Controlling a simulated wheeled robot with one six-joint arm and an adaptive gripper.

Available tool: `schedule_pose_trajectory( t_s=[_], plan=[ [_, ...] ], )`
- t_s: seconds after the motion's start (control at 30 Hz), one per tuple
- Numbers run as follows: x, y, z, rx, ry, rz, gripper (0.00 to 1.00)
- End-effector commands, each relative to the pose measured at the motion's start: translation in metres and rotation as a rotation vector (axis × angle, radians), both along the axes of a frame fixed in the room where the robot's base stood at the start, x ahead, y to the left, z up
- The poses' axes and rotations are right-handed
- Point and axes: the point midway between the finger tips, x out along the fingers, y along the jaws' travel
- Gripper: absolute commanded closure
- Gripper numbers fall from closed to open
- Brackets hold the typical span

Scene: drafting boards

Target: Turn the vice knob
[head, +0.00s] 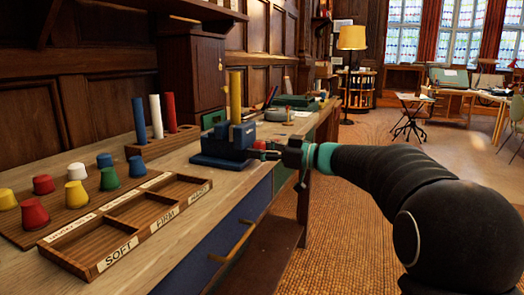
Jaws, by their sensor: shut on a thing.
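The blue vice (222,146) stands on the workbench near its front edge, with a yellow upright piece (235,97) rising from it. My gripper (268,149) comes in from the right and is at the vice's right side. It is shut on the vice knob, of which a little red shows at the fingertips. Most of the knob is hidden by the fingers.
A wooden tray (127,227) with compartments labelled SOFT, FIRM and HARD lies at the bench front. Several coloured cups stand on a board (20,236) to its left. Blue, white and red rods stand in a wooden block (187,134).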

Motion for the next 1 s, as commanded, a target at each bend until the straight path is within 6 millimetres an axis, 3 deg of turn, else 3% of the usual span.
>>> schedule_pose_trajectory(
  t_s=[1.0],
  plan=[
    [-0.0031, 0.0024, -0.0015, -0.326, -0.915, 0.004, 0.87]
  ],
)
